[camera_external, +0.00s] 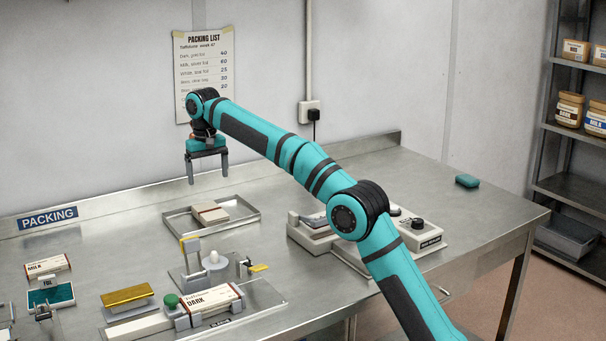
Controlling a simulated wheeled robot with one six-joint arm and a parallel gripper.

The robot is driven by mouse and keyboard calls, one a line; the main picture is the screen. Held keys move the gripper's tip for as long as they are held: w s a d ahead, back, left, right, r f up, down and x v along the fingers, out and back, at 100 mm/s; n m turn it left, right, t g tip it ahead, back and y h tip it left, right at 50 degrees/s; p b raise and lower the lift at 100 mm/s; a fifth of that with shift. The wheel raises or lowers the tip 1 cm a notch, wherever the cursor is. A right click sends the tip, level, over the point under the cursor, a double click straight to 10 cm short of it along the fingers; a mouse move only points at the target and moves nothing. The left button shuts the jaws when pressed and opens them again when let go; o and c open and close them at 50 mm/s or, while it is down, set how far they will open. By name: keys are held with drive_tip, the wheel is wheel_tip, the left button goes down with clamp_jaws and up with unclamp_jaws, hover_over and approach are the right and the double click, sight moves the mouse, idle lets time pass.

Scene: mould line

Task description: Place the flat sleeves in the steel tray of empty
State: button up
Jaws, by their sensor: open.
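A shallow steel tray (180,215) lies on the bench near the back wall. A small stack of flat cream and brown pieces (210,213), which look like flat sleeves, lies inside it near the middle. My gripper (207,179) hangs pointing down above and slightly behind the tray in the picture. Its two fingers are apart with nothing between them. A Milk-labelled flat piece (48,265) sits at the far left, and a Dark-labelled sleeve (212,299) sits in a fixture at the front.
A fixture with a white knob (214,259) stands in front of the tray. A gold bar (128,297) and a teal foil piece (50,296) are at left. A grey device (420,236) stands partly behind my arm.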

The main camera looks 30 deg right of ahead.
drive_tip(key=s+d+r+t+y, duration=0.1)
drive_tip(key=s+d+r+t, duration=0.3)
drive_tip(key=s+d+r, duration=0.45)
drive_tip(key=s+d+r+t, duration=0.5)
drive_tip(key=s+d, duration=0.4)
drive_tip(key=s, duration=0.5)
drive_tip(key=s+d+f+t, duration=0.2)
drive_tip(key=s+d, duration=0.1)
drive_tip(key=s, duration=0.7)
drive_tip(key=s+d+f+t, duration=0.3)
drive_tip(key=s+d, duration=0.1)
drive_tip(key=s, duration=0.7)
drive_tip(key=s+d+f+t+h, duration=0.1)
drive_tip(key=s+d+f+t, duration=0.2)
drive_tip(key=s, duration=0.7)
drive_tip(key=shift+s+d, duration=0.25)
drive_tip(key=shift+s, duration=0.15)
